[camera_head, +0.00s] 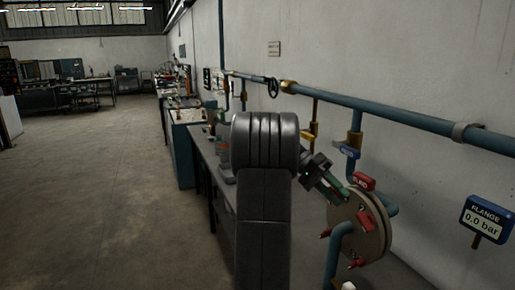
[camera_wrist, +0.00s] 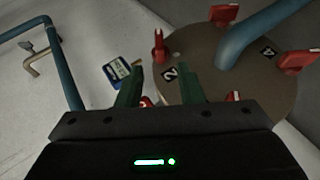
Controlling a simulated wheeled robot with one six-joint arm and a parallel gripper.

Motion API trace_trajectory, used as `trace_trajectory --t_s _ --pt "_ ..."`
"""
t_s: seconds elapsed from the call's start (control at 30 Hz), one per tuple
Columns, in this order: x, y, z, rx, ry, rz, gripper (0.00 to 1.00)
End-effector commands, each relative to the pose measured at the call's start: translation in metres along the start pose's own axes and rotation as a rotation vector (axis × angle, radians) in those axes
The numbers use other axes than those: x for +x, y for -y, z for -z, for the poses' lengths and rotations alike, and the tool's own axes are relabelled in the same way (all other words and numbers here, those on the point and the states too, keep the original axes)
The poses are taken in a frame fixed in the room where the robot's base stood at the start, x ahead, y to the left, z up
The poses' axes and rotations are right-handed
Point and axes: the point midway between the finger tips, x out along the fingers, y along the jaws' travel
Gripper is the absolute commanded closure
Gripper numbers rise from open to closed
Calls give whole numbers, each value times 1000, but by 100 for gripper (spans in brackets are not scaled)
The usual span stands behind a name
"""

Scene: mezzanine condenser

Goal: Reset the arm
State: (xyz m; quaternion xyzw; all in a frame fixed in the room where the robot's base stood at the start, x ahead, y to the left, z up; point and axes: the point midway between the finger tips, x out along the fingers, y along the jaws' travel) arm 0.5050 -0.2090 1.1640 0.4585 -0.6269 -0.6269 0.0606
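My gripper (camera_head: 342,194) reaches out past my arm toward the wall at the right in the head view, close to a round flange plate (camera_head: 370,228). In the wrist view my gripper (camera_wrist: 161,76) has its two green fingers apart, with nothing seen between them. The tan flange plate (camera_wrist: 225,82) lies beyond the fingertips. It carries red clamps, one of them (camera_wrist: 222,14) at its upper edge, and labels reading 2 and 4. Whether the fingers touch the plate cannot be told.
A blue gauge (camera_head: 486,219) reads FLANGE 0.0 bar. A blue pipe (camera_head: 400,113) runs along the wall. A workbench (camera_head: 203,150) stands behind my arm. The floor (camera_head: 100,200) at left is clear.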

Motion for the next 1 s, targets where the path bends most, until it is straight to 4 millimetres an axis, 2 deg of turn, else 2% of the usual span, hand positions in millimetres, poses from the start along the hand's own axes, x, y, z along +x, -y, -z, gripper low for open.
trace_trajectory --t_s 0.47,1.0 --pt "96 -3 0 -1 3 -1 66" --pt "96 -6 -1 189 0 449 66"
